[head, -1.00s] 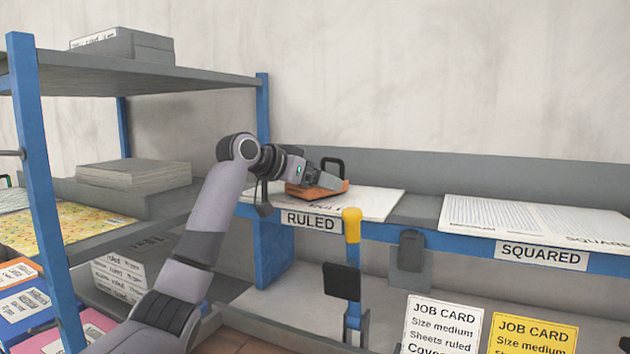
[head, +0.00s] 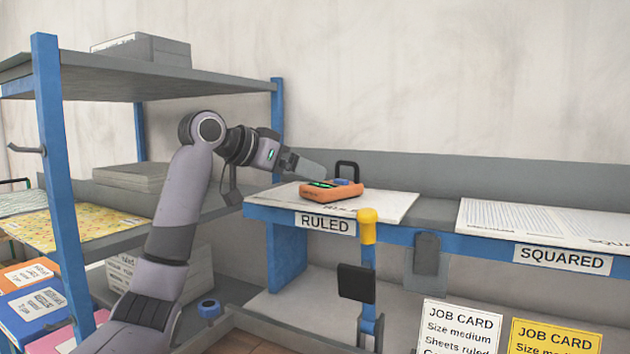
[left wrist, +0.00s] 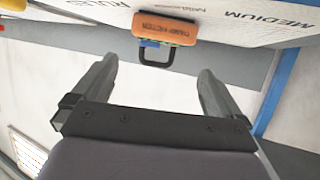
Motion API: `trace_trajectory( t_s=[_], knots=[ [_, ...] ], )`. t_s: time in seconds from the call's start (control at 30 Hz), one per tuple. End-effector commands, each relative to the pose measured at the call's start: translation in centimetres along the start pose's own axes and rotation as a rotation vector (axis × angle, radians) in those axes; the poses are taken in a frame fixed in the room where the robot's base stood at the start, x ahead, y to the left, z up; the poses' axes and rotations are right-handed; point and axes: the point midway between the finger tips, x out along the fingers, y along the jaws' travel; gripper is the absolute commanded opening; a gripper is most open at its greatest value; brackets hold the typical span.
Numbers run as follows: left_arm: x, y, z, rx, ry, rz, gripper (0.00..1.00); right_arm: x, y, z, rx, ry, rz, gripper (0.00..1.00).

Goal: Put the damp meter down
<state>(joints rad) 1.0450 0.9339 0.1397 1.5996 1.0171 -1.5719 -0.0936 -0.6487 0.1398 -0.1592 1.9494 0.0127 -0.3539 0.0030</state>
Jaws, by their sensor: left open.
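The orange damp meter (head: 331,191), with a green display, a blue part and a black loop handle, rests on the ruled sheets (head: 398,203) above the RULED label. My left gripper (head: 310,168) is just behind and to the left of it in the head view. In the left wrist view the meter (left wrist: 166,28) lies beyond the fingertips, and the spread jaws (left wrist: 155,75) are empty. The meter stands clear of the fingers there. My right gripper is not in view.
Squared sheets (head: 535,222) lie on the shelf to the right. A yellow-topped post (head: 367,226) stands in front of the RULED label (head: 325,223). Blue-framed shelving with a box (head: 143,50) and paper stacks is at the left. Job cards (head: 459,328) stand at lower right.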

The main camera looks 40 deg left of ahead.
Motion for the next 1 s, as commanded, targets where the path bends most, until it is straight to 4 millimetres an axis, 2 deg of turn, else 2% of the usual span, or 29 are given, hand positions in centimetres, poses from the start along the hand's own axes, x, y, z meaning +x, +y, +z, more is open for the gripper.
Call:
trace_trajectory(
  t_s=[0.1, 0.23, 1.0],
  knots=[
    [-1.6, -0.1, 0.0, -0.001, 0.001, -0.001, 1.0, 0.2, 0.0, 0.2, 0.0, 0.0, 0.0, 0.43],
    [-2.3, 0.0, 0.0, 0.0, 0.001, 0.0, 1.0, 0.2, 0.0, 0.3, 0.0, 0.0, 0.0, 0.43],
    [-2.4, 0.0, 0.0, -0.001, 0.0, 0.0, 1.0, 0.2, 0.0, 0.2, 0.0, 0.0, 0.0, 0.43]
  ],
)
